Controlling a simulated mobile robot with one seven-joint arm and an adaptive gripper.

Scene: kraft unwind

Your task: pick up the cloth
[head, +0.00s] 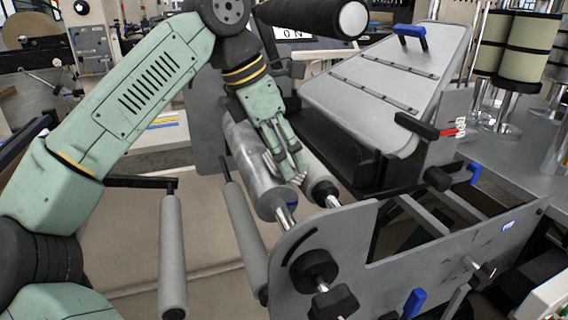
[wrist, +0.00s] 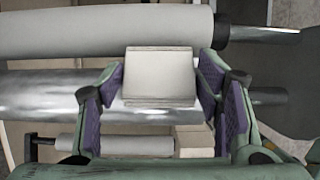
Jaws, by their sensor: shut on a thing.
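The cloth (wrist: 158,75) shows in the wrist view as a pale, folded, block-like piece between my two fingers. My gripper (wrist: 160,88) has purple finger pads, one on each side of the cloth, and is shut on it. In the head view my gripper (head: 284,168) points down between a shiny metal roller (head: 250,165) and a darker-ended grey roller (head: 318,180). The cloth is hard to make out there, largely hidden by the fingers. I cannot tell whether it still touches a roller.
A sloped grey panel (head: 375,80) with a blue handle rises to the right. A grey side plate (head: 310,240) with black knobs stands in front. Grey rollers (head: 172,255) hang at the lower left. Paper rolls (head: 528,45) stand at the back right.

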